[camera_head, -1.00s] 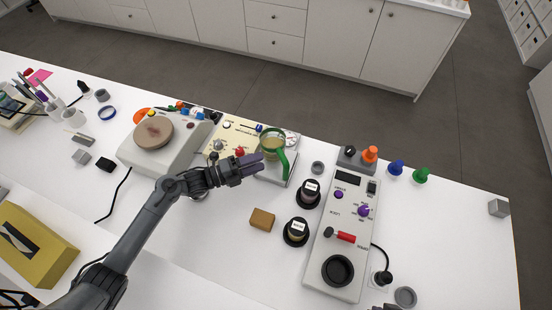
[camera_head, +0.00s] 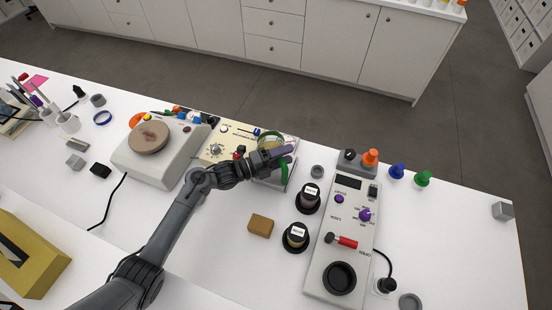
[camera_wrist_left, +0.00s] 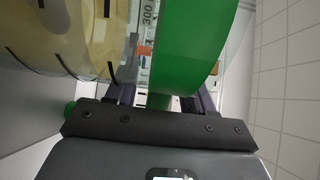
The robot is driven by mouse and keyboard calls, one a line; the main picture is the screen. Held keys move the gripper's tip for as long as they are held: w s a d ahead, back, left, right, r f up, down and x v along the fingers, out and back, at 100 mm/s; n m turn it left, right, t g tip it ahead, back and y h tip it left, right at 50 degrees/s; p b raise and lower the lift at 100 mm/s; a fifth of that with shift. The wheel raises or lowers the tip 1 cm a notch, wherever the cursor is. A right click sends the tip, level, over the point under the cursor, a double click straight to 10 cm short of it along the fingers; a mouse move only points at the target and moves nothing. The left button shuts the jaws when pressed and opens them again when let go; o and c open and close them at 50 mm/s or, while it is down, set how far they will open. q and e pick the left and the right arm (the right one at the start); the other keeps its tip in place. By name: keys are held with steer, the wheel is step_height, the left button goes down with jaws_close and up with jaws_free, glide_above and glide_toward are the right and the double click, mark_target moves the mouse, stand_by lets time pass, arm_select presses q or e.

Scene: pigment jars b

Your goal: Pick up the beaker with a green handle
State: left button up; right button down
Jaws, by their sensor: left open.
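The clear beaker (camera_head: 266,141) with yellowish contents stands upright at the back of the table, on or at a small scale-like device. My left gripper (camera_head: 284,153) is open at the beaker's handle and partly covers the beaker. Part of the green handle (camera_head: 285,172) shows below the fingers. In the left wrist view the green handle (camera_wrist_left: 190,45) rises large between the two open fingers (camera_wrist_left: 163,97). The beaker wall (camera_wrist_left: 65,40) with its markings is just to the left. Whether the fingers touch the handle cannot be told. My right gripper is not in view.
A hotplate-like device (camera_head: 160,170) stands left of the beaker and a cream control panel (camera_head: 213,150) beside it. Two dark jars (camera_head: 308,197) and an orange-brown block (camera_head: 260,225) lie in front. A grey control box (camera_head: 325,270) stands to the right.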

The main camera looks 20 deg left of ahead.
arm_select(q)
steer(key=shift+w+d, duration=0.1)
jaws_close()
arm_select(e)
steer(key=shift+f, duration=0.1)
arm_select(q)
steer(key=shift+r, duration=0.1)
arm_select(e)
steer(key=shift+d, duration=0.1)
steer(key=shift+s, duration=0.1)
